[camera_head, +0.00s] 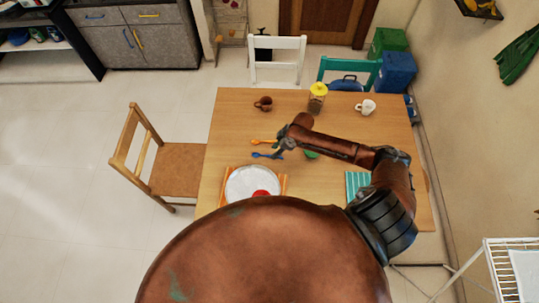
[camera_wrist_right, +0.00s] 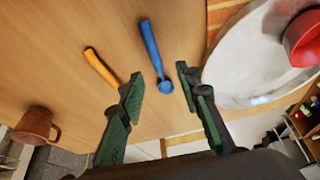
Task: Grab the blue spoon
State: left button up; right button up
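The blue spoon (camera_head: 267,155) lies on the wooden table (camera_head: 335,110), left of my right gripper (camera_head: 283,147) in the head view. In the right wrist view the blue spoon (camera_wrist_right: 152,48) shows whole, with its bowl end between the two spread fingers of my right gripper (camera_wrist_right: 161,88). The gripper is open and holds nothing. Its height above the spoon is hard to tell. My left gripper is not in view.
An orange spoon (camera_head: 262,142) lies beside the blue one. A white plate (camera_head: 240,186) with a red item (camera_head: 261,193) is nearer. A brown mug (camera_head: 264,103), a yellow-lidded jar (camera_head: 317,100) and a white mug (camera_head: 366,107) stand at the back.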

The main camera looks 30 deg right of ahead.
aim_at(271, 154)
jog(key=x, duration=0.3)
jog(key=shift+w+p, duration=0.3)
jog(key=shift+w, duration=0.05)
jog(key=shift+a+f, duration=0.25)
jog(key=shift+f, duration=0.85)
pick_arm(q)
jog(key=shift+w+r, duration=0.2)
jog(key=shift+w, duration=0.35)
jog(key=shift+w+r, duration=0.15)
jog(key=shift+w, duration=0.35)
pick_arm(e)
jog(key=shift+w, duration=0.15)
jog(key=shift+c, duration=0.3)
jog(key=c, duration=0.6)
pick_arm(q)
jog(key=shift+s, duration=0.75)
pick_arm(e)
grip_shut()
